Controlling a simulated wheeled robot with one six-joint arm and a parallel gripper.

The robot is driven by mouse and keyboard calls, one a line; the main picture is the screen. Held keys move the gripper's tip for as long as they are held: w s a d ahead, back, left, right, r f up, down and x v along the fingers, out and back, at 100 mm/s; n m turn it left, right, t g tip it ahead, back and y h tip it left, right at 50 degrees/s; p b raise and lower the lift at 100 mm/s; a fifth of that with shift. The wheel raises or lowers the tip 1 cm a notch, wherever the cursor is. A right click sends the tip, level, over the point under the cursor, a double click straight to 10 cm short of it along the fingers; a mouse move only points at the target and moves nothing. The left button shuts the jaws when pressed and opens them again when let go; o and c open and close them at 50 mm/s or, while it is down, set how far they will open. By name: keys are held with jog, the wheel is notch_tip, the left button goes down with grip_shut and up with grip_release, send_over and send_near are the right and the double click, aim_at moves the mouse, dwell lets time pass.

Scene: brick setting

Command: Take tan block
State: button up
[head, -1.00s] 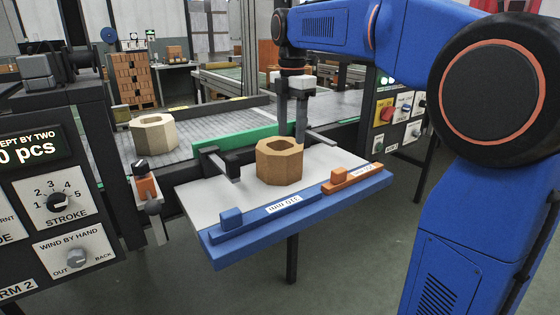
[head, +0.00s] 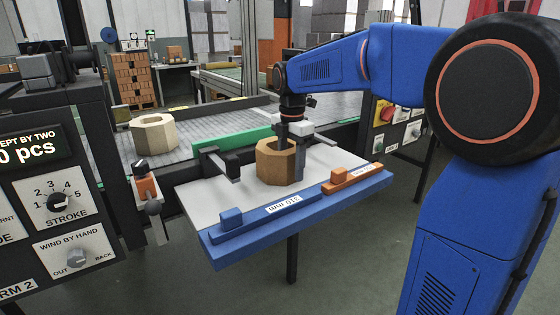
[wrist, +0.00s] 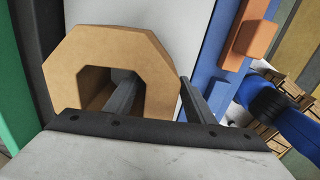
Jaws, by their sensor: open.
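The tan block (head: 272,163) is an octagonal ring with a hole through it. It stands on the pale plate (head: 225,205) of the blue-edged table. My gripper (head: 291,165) is open and lowered at the block's right side. In the wrist view, the tan block (wrist: 110,52) fills the left part. One finger of my gripper (wrist: 160,98) reaches into its hole, and the other finger is outside the right wall, so the wall lies between them. Contact cannot be told.
A paler octagonal block (head: 154,132) sits on the grey conveyor behind. A green bar (head: 235,142) and a dark clamp (head: 219,163) stand behind and left of the tan block. A blue stop (head: 265,210) and an orange stop (head: 352,177) line the front edge.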

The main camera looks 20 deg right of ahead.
jog(key=shift+f, duration=0.15)
grip_shut()
dwell(1.4)
